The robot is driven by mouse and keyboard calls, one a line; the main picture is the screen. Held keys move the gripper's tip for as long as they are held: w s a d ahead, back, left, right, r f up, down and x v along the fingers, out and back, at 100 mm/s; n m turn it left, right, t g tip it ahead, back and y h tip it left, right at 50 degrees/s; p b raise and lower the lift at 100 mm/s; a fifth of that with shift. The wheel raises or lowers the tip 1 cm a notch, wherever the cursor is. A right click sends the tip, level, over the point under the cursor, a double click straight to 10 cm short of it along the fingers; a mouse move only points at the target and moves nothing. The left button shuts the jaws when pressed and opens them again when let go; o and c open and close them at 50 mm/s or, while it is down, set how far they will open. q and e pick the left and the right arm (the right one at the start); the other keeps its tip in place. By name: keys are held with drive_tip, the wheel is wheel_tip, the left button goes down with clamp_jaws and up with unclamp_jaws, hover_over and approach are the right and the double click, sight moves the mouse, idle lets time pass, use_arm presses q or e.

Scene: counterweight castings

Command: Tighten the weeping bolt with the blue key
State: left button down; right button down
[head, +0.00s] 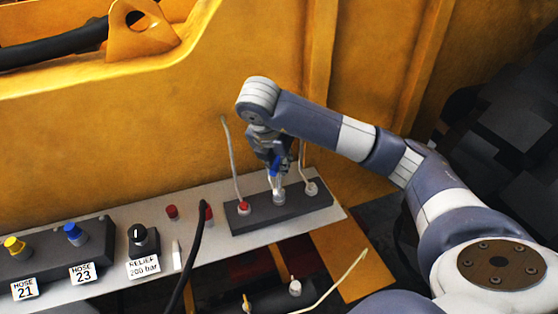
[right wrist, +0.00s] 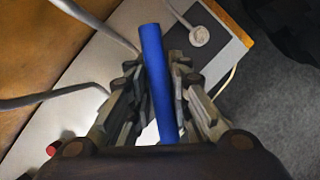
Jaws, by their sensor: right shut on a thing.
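My right gripper (head: 272,152) is shut on the blue key (head: 275,166), above the dark block (head: 237,222). The key points down, and its pale lower end meets or overlaps the middle grey fitting (head: 279,197) on the block; I cannot tell whether it is seated. In the right wrist view the blue handle (right wrist: 158,85) stands between the two fingers of the gripper (right wrist: 157,75). I see no clear leak, so I cannot tell which fitting is the weeping bolt. My left gripper is not in view.
Hoses rise from a red fitting (head: 244,208) and a pale fitting (head: 311,188) beside the middle one. A relief knob (head: 138,240), labelled hose ports and a black cable (head: 193,255) lie to the left. A yellow wall (head: 150,130) stands close behind.

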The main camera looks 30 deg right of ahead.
drive_tip(key=shift+r, duration=0.15)
drive_tip(key=shift+r+m+g+p, duration=0.1)
drive_tip(key=shift+m+g+p, duration=0.2)
drive_tip(key=shift+m+p, duration=0.5)
drive_tip(key=m+p, duration=0.2)
drive_tip(key=p, duration=0.1)
drive_tip(key=shift+w+d+g+h, duration=0.1)
drive_tip(key=shift+d+g+h, duration=0.05)
drive_tip(key=shift+g+h, duration=0.2)
drive_tip(key=shift+m+g+p, duration=0.25)
drive_tip(key=shift+m+p, duration=0.15)
drive_tip(key=shift+p, duration=0.05)
drive_tip(key=shift+n+b, duration=0.5)
drive_tip(key=shift+b, duration=0.15)
drive_tip(key=shift+t, duration=0.4)
drive_tip(key=shift+r+n, duration=0.1)
drive_tip(key=shift+n, duration=0.2)
